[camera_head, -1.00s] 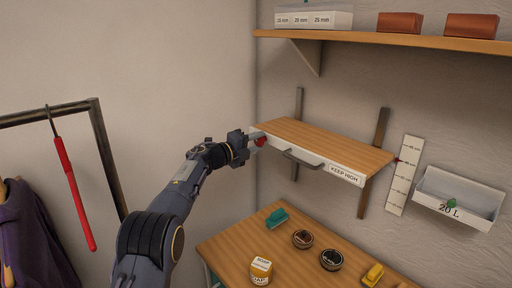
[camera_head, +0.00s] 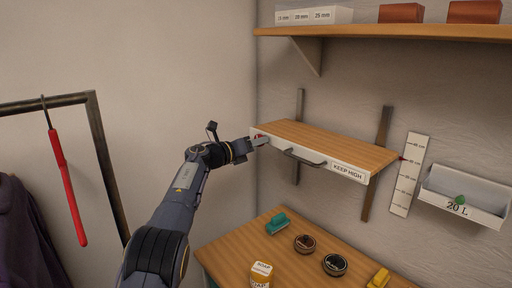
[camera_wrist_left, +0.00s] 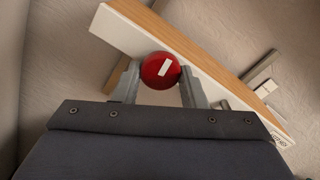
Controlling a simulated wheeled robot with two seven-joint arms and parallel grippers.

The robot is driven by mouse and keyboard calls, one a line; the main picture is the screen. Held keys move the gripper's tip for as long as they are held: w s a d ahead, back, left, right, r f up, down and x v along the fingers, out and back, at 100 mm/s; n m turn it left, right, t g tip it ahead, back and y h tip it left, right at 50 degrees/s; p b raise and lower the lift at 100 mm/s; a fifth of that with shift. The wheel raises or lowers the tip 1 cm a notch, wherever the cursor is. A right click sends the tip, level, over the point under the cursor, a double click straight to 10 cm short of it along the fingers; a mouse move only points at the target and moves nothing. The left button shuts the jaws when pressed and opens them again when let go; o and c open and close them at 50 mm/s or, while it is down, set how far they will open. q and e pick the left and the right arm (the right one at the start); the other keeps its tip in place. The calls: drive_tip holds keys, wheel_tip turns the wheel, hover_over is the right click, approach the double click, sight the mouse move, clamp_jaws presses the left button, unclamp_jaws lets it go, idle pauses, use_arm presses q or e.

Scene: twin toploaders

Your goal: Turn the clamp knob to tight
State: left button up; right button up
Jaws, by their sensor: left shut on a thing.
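The clamp knob (camera_wrist_left: 160,71) is round and red with a white mark on its face. It sits on the white front edge of the wooden shelf board (camera_head: 330,143), near the left end. In the head view only a small red part of the knob (camera_head: 259,136) shows above the fingers. My left gripper (camera_head: 260,141) is at the knob. In the left wrist view its two grey fingers (camera_wrist_left: 160,84) are on either side of the knob, shut on it. The white mark is tilted in that view. My right gripper is not in view.
The board's front has a grey handle (camera_head: 305,158) and a "KEEP HIGH" label (camera_head: 348,172). A white scale (camera_head: 408,175) and a "20 L" bin (camera_head: 465,200) are to the right. A table (camera_head: 240,250) with tins and brushes stands below.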

use_arm(q)
drive_tip(key=shift+r+m, duration=0.25)
drive_tip(key=shift+m, duration=0.35)
drive_tip(key=o, duration=0.9)
drive_tip(key=shift+o, duration=0.3)
drive_tip(key=shift+f, duration=0.15)
drive_tip(key=shift+a+f+b, duration=0.1)
drive_tip(key=shift+b, duration=0.25)
drive_tip(key=b+v, duration=0.4)
drive_tip(key=v, duration=0.3)
drive_tip(key=shift+s+a, duration=0.25)
drive_tip(key=shift+s, duration=0.1)
